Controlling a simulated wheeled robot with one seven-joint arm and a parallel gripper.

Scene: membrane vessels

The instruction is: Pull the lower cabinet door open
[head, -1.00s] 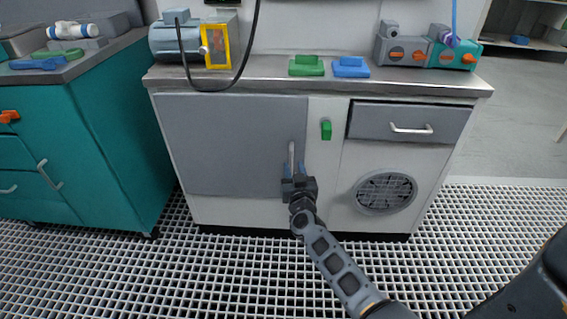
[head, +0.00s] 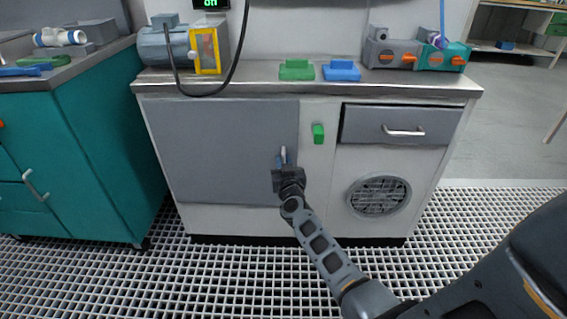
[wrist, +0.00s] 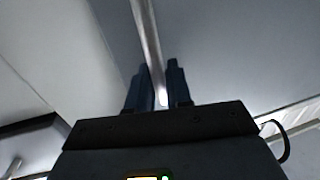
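The lower cabinet door (head: 215,150) is a flat grey panel at the left of the white cabinet, and it looks flush with the front. Its upright silver handle (head: 283,151) is near the door's right edge. It also runs down between my fingers in the wrist view (wrist: 147,35). My gripper (head: 282,160) is at the handle, with one dark blue finger on each side of it. In the wrist view my gripper (wrist: 158,82) has its fingers close together on the bar. The handle's lower part is hidden by my gripper in the head view.
A drawer (head: 395,125) and a round vent (head: 379,195) are right of the door. A green switch (head: 318,133) sits between. A teal cabinet (head: 95,170) stands close on the left. The grated floor (head: 200,275) in front is clear apart from my arm.

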